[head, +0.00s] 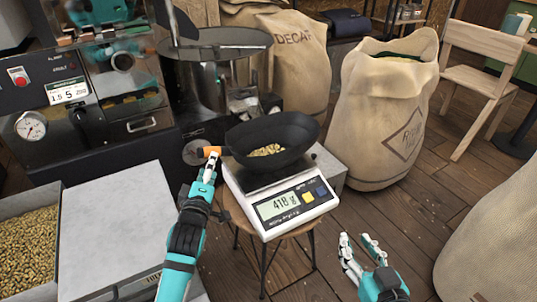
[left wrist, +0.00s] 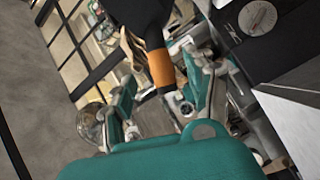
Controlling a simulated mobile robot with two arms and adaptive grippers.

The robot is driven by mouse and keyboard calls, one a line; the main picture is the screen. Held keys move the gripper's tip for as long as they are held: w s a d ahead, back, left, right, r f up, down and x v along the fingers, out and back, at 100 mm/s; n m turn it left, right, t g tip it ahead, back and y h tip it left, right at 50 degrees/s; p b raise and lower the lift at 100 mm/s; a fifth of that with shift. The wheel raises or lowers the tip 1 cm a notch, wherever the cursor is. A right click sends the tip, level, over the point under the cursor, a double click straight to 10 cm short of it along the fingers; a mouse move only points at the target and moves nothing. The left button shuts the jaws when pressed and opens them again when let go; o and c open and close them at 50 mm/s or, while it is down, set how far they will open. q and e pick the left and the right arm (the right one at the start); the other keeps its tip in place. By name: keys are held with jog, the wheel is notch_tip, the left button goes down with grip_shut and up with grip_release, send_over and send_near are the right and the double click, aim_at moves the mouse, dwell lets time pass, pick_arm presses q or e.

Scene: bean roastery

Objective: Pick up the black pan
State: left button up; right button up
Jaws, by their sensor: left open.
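The black pan (head: 285,135), a wide bowl shape with some pale beans in it, sits on the white scale (head: 285,203). Its handle has an orange part (head: 212,150) pointing left. My left gripper (head: 209,165) is at this handle. In the left wrist view, the orange handle part (left wrist: 160,68) lies between the two spread fingers of my left gripper (left wrist: 160,88), and the pan's black underside (left wrist: 140,12) is at the top. Contact cannot be told. My right gripper (head: 360,245) is open and empty, low in front of the scale at right.
The scale stands on a wooden stool (head: 258,222). A roasting machine (head: 95,90) is at left, with a bean-filled bin (head: 28,250) and a grey box top (head: 112,225). Burlap sacks (head: 385,115) and a wooden chair (head: 480,75) stand right. Floor (head: 420,225) is clear right of the stool.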

pick_arm(q)
jog(key=w+b, duration=0.1)
jog(key=w, duration=0.2)
jog(key=w+b, duration=0.1)
jog(key=w, duration=0.2)
jog(key=shift+w+d+f, duration=0.15)
jog(key=shift+w, duration=0.35)
pick_arm(e)
notch_tip(320, 180, up, 10)
jog(key=a+t+y, duration=0.1)
jog(key=t+y, duration=0.1)
jog(key=t, duration=0.4)
jog(key=shift+a+r+t, duration=0.15)
jog(key=shift+a+t, duration=0.1)
jog(key=shift+t, duration=0.05)
pick_arm(q)
jog(key=shift+c, duration=0.4)
pick_arm(e)
jog(key=shift+s, duration=0.1)
pick_arm(q)
grip_shut()
jog(key=shift+r, duration=0.2)
